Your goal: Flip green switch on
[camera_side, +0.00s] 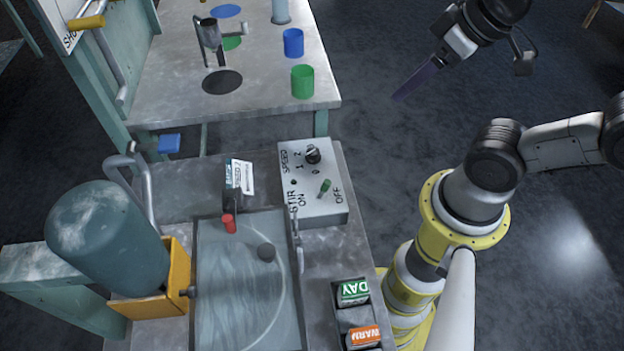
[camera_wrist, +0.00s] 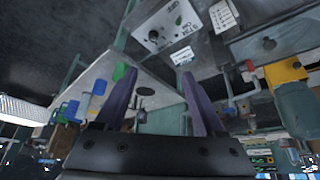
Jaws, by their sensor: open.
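The green switch (camera_side: 325,187) is a small lever on a grey control box (camera_side: 328,211), between the printed words ON on the left and OFF on the right. Its tip leans up and slightly right in the side view. The box (camera_wrist: 143,20) shows upside down at the top of the wrist view, where the lever is too small to make out well. My gripper (camera_side: 402,96) is in the air, up and right of the box, and touches nothing. Its two purple fingers (camera_wrist: 160,76) stand apart with nothing held between them.
A black speed knob (camera_side: 312,155) is on the same box. Blue (camera_side: 293,43) and green (camera_side: 302,82) cups stand on the back table. Space between gripper and box looks clear.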

